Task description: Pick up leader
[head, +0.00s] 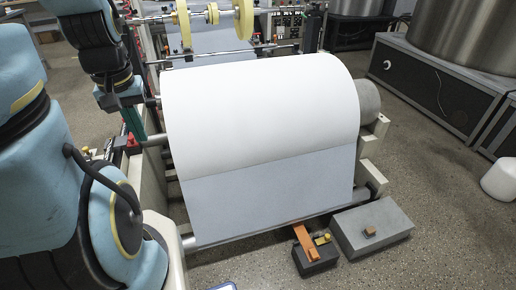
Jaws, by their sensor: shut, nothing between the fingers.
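A large white paper roll (260,105) lies across the machine in the middle of the head view. A pale blue-grey sheet (270,190) hangs from its front down to a metal bar (275,230). I cannot tell for sure which part is the leader; the hanging sheet looks like the paper's front end. My gripper (134,124) is at the left end of the roll, apart from the sheet, and looks shut and empty. Its fingertips are small and partly lost against the machine frame behind.
An orange strip (305,240) rests on a dark block (317,259) below the bar. A grey box (372,228) with a small brown block (370,232) stands to its right. Yellow-rimmed rollers (243,18) are behind the roll.

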